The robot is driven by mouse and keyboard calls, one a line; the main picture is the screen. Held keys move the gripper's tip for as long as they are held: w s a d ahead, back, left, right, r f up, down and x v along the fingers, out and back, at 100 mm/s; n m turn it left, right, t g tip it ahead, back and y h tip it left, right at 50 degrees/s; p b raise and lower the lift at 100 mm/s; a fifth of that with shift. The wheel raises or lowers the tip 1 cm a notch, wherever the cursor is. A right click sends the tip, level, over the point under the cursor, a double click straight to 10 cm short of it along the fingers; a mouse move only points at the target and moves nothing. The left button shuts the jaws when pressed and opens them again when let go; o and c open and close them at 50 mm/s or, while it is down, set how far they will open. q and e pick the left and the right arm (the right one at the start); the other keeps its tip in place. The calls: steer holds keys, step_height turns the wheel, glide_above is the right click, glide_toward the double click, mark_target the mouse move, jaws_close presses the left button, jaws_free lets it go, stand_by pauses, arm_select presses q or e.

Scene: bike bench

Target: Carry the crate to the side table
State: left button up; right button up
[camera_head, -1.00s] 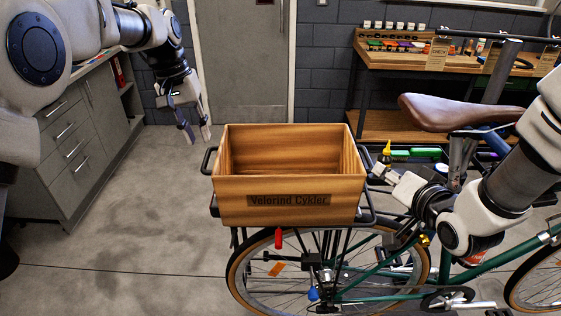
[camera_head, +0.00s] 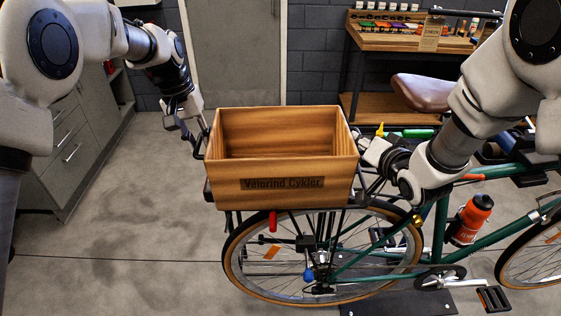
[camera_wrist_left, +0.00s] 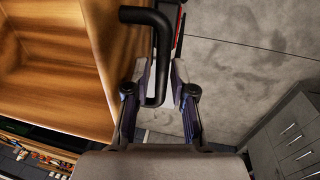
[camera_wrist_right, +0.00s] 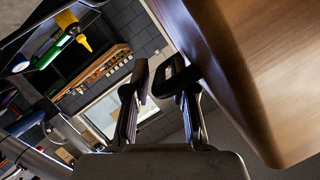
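The wooden crate (camera_head: 245,195), lettered "Velorind Cykler", sits upright and empty on the bike's rear rack. Its black left handle (camera_wrist_left: 158,60) lies between the fingers of my left gripper (camera_wrist_left: 160,78). Those fingers are apart, one on each side of the handle; a firm grip does not show. In the head view my left gripper (camera_head: 195,135) is at the crate's left side. My right gripper (camera_head: 362,148) is at the crate's right side; its fingers (camera_wrist_right: 158,78) are apart in the right wrist view, beside the crate wall. Whether the right handle is between them is unclear. I cannot identify the side table.
The green bicycle (camera_head: 440,225) stands under and right of the crate, with a brown saddle (camera_head: 420,92) and an orange bottle (camera_head: 470,218). A workbench (camera_head: 400,35) with small items is behind. A drawer cabinet (camera_head: 75,150) stands left. The floor (camera_head: 120,230) at left is clear.

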arm_select(q)
steer(key=shift+f, duration=0.2)
arm_select(e)
steer(key=shift+w+a, duration=0.1)
steer(key=shift+w, duration=0.1)
arm_select(q)
jaws_close()
arm_select(e)
jaws_close()
arm_select(q)
steer(key=shift+r, duration=0.1)
